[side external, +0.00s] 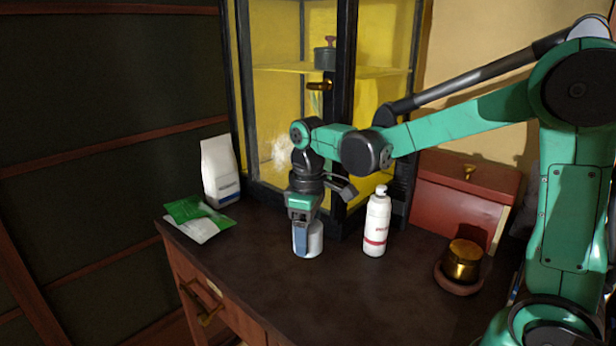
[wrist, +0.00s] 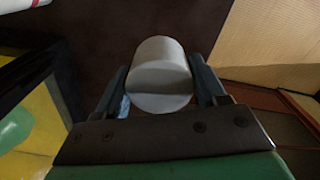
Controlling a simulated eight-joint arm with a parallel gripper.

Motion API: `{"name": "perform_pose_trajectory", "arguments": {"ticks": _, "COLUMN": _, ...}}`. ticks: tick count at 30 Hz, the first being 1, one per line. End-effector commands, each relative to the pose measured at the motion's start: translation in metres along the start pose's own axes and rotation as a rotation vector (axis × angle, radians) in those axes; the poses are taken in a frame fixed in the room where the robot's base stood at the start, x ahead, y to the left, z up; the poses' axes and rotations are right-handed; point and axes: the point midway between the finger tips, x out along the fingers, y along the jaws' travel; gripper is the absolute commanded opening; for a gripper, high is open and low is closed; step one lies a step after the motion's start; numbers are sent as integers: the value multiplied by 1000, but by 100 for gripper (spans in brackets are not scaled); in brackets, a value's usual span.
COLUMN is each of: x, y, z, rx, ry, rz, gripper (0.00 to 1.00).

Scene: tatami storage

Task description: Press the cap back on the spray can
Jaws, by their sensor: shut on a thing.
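The spray can (side external: 376,222) stands upright on the dark desk top, white with a red band and a small bare white nozzle on top. My gripper (side external: 306,238) points down to the left of the can, apart from it. It is shut on the cap (side external: 316,240), a pale grey cylinder, low over the desk; I cannot tell whether it touches the surface. In the wrist view the cap (wrist: 160,75) sits between the two blue-grey fingers of my gripper (wrist: 162,85).
A glass cabinet (side external: 345,120) stands behind. A red box (side external: 465,190) and a brass pot (side external: 462,260) stand to the right. The front middle of the desk is clear.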

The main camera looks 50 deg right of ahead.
Motion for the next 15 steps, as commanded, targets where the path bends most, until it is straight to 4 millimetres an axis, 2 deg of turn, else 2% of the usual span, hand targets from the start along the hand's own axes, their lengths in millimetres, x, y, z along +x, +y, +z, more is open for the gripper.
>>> {"name": "perform_pose_trajectory", "arguments": {"ticks": 1, "x": -14, "y": 0, "z": 0, "rx": 0, "ry": 0, "rz": 0, "gripper": 17}}
{"name": "perform_pose_trajectory", "arguments": {"ticks": 6, "x": -53, "y": 0, "z": 0, "rx": 0, "ry": 0, "rz": 0, "gripper": 17}}
{"name": "perform_pose_trajectory", "arguments": {"ticks": 10, "x": -76, "y": 0, "z": 0, "rx": 0, "ry": 0, "rz": 0, "gripper": 17}}
{"name": "perform_pose_trajectory", "arguments": {"ticks": 15, "x": -94, "y": 1, "z": 0, "rx": 5, "ry": 0, "rz": 0, "gripper": 17}}
